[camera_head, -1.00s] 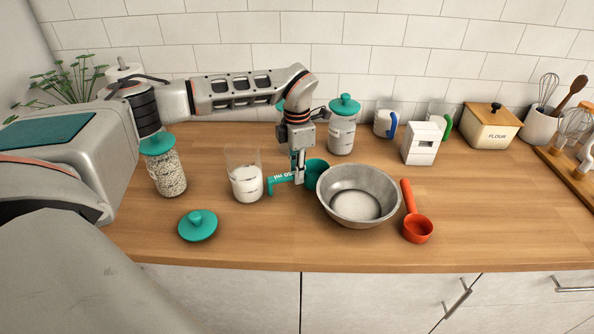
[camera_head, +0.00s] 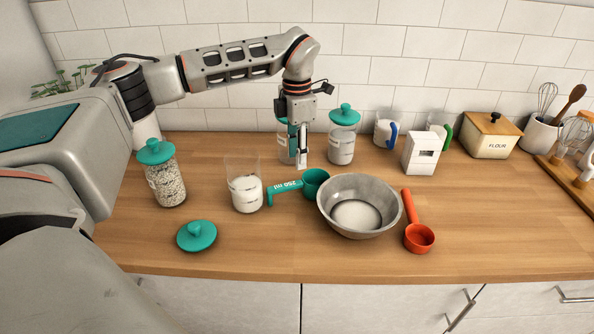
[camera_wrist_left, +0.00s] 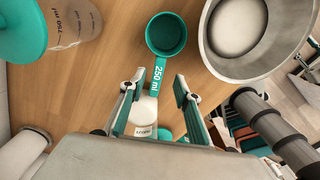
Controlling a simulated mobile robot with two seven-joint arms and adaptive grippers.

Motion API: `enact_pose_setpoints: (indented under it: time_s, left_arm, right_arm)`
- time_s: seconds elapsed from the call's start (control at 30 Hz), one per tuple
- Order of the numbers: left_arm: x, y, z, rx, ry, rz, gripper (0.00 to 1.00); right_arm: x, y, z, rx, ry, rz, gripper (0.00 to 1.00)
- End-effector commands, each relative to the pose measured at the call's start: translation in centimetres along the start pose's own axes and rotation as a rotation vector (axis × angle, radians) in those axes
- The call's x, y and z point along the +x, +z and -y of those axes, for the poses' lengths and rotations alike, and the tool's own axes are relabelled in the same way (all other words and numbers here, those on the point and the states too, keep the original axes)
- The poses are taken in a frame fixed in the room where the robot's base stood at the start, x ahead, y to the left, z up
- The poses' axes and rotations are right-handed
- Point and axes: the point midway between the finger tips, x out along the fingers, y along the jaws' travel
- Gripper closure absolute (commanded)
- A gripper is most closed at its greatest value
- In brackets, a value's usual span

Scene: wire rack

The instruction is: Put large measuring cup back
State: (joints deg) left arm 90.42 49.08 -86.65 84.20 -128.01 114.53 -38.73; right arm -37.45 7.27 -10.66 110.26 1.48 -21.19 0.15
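The large measuring cup is teal and marked 250 ml (camera_head: 314,182). It lies on the wooden counter between the open glass jar and the metal bowl, its handle pointing left. In the left wrist view the cup (camera_wrist_left: 166,34) is at the top centre, with its handle running down towards the space between the fingers. My left gripper (camera_head: 302,164) is above and behind the handle in the head view. In the wrist view its fingers (camera_wrist_left: 158,90) are spread apart, with nothing held between them. My right gripper is not in view.
A metal bowl (camera_head: 360,220) of white powder stands right of the cup, with a red scoop (camera_head: 418,236) beside it. An open glass jar (camera_head: 245,192) of white powder and a teal lid (camera_head: 197,236) are to the left. Lidded jars (camera_head: 343,140) stand behind. The front counter is mostly clear.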

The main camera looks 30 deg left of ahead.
Motion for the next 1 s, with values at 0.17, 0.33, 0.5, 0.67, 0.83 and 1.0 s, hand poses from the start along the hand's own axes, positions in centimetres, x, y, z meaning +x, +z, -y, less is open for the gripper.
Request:
enact_pose_setpoints:
  time_s: [0.17,0.33,0.5,0.67,0.83,1.0]
  left_arm:
    - [-2.1,0.0,0.0,0.000,0.001,0.000,0.68]
    - [-2.8,0.0,0.0,0.000,0.000,0.000,0.68]
    - [-2.8,0.0,0.0,0.000,-0.001,-0.001,0.68]
    - [-2.8,0.0,0.0,0.000,0.000,-0.001,0.68]
    - [-2.8,0.0,0.0,0.000,0.000,-0.001,0.68]
    - [-2.8,0.0,0.0,0.001,0.000,-0.001,0.68]
  right_arm:
    - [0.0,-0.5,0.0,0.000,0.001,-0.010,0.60]
    - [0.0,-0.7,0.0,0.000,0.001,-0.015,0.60]
    - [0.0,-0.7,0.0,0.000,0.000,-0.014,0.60]
    - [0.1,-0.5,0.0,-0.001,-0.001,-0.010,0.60]
    - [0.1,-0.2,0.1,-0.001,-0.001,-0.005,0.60]
    - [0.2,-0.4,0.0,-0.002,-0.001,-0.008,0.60]
